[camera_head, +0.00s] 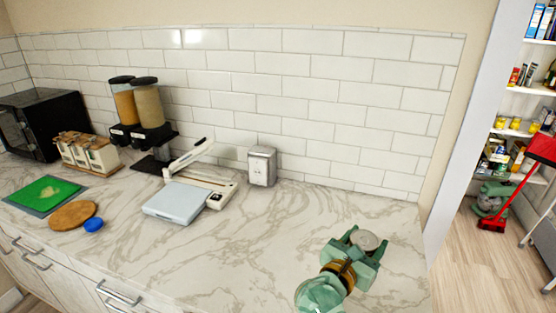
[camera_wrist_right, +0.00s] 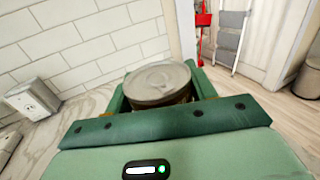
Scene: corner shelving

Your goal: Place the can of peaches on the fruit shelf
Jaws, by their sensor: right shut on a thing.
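A metal can with a pale round lid (camera_head: 366,240) is held between the jaws of my right gripper (camera_head: 362,243), over the right end of the marble counter. The can's lid also fills the jaws in the right wrist view (camera_wrist_right: 157,83); its side and label are mostly hidden, so I cannot read what it holds. Shelves (camera_head: 520,95) with boxes, jars and cans stand in a pantry at the far right of the head view. I cannot tell which of them is the fruit shelf. My left gripper is out of view.
A flat scale-like device (camera_head: 172,202), cereal dispensers (camera_head: 150,105), a microwave (camera_head: 45,122) and a green board (camera_head: 43,194) stand on the counter (camera_head: 270,235). A wall edge (camera_head: 465,150) separates the counter from the pantry. A red broom (camera_head: 494,224) and a step ladder (camera_wrist_right: 231,38) stand near the shelves.

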